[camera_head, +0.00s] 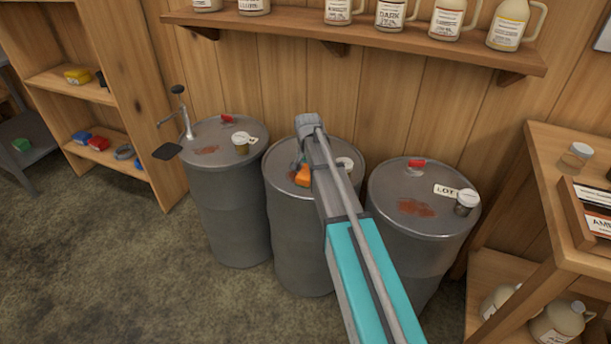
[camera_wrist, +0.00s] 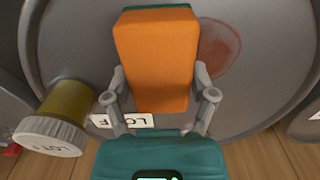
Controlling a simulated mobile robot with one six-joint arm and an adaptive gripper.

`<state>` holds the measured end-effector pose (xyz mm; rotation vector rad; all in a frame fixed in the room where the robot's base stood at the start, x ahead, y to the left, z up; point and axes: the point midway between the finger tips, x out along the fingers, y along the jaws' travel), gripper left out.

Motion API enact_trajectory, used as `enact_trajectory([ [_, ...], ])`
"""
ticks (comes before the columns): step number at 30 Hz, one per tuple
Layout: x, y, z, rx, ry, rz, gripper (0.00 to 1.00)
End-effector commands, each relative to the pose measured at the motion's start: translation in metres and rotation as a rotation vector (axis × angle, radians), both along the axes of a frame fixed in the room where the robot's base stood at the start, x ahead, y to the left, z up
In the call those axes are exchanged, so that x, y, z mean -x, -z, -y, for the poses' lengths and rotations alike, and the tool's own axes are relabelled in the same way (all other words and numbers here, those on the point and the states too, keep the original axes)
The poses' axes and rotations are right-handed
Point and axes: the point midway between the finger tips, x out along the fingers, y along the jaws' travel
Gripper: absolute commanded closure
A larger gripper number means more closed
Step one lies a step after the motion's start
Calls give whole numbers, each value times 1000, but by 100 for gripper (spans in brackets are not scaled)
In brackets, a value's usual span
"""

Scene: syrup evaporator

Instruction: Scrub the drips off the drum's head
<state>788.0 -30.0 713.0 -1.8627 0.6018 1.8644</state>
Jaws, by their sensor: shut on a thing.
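My gripper (camera_wrist: 159,92) is shut on an orange sponge (camera_wrist: 155,58) with a green edge at its far end. In the head view the sponge (camera_head: 303,177) shows over the middle drum (camera_head: 292,225), beside my arm, which hides part of the head. In the wrist view the grey drum head (camera_wrist: 263,85) lies under the sponge. A reddish-brown drip patch (camera_wrist: 220,50) shows to the right of the sponge, which partly covers it. I cannot tell whether the sponge touches the head.
A lidded jar (camera_wrist: 60,118) and a label (camera_wrist: 122,121) are on this drum head. Drums stand at left (camera_head: 231,215) and right (camera_head: 418,240), both with brown patches. A jug shelf (camera_head: 370,37) runs above; a wooden table (camera_head: 562,160) stands at right.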

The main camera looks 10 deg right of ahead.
Motion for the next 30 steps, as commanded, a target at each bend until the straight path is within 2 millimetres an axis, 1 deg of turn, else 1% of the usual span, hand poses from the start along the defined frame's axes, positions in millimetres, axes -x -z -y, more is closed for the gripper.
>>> enact_trajectory([
  [1,-4,0,2,0,0,0,65],
  [4,-7,0,4,0,0,0,65],
  [20,-10,0,7,0,0,0,65],
  [30,-26,1,18,0,1,0,65],
])
